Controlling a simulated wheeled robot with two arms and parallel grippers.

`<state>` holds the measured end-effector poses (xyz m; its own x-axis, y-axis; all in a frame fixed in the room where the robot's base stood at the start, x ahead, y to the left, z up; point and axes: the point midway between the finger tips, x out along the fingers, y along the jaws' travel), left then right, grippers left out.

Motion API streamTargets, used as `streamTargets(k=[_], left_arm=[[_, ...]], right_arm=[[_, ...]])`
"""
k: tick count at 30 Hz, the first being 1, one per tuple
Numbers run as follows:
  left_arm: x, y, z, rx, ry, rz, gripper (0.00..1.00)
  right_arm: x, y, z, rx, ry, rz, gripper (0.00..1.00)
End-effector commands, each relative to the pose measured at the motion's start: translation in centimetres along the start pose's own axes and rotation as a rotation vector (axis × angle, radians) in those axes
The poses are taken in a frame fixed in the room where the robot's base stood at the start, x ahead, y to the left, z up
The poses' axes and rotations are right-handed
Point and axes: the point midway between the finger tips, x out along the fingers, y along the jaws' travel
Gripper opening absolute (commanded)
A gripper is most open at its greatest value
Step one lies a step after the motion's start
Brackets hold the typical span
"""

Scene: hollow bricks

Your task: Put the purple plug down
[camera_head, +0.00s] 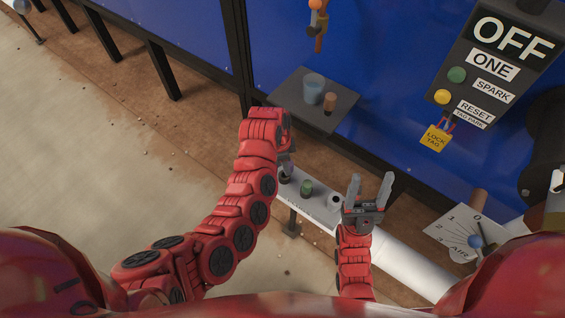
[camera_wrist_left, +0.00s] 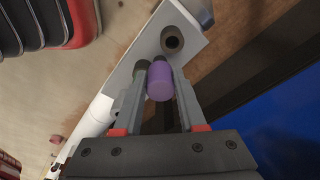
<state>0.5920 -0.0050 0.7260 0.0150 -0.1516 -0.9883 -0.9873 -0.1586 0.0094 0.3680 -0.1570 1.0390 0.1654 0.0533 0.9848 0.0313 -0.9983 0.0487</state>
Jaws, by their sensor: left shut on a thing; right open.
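The purple plug (camera_wrist_left: 160,82) is a smooth cylinder held between the fingertips of my left gripper (camera_wrist_left: 160,92) in the left wrist view. In the head view my left gripper (camera_head: 287,160) is over the left end of the white shelf (camera_head: 320,212), and its wrist hides most of it. I cannot make out the plug clearly there. I cannot tell whether the plug touches the shelf. A round brown-rimmed socket or piece (camera_wrist_left: 172,40) is on the shelf beyond the plug. My right gripper (camera_head: 369,187) is open and empty at the shelf's right end.
A control panel (camera_head: 495,70) is at upper right.

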Motion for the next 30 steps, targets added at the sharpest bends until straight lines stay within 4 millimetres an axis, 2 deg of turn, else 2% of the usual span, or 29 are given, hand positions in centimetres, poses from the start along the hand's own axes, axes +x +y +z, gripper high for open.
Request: streamTargets(k=[3, 12, 21, 30], left_arm=[[-0.1, -1.5, 0.3, 0.005, 0.000, -0.006, 0.00], [0.1, -2.4, 0.9, 0.000, -0.002, -0.001, 0.00], [3.4, -2.3, 1.3, 0.002, -0.002, 0.001, 0.00], [3.6, -2.3, 1.3, 0.001, 0.000, -0.002, 0.00]], right_arm=[[0.1, 0.0, 0.0, 0.000, 0.000, 0.000, 0.59], [0.2, 0.0, 0.0, 0.000, 0.000, 0.000, 0.59], [0.7, 0.0, -0.1, 0.000, 0.000, 0.000, 0.59], [0.6, 0.0, -0.1, 0.000, 0.000, 0.000, 0.59]])
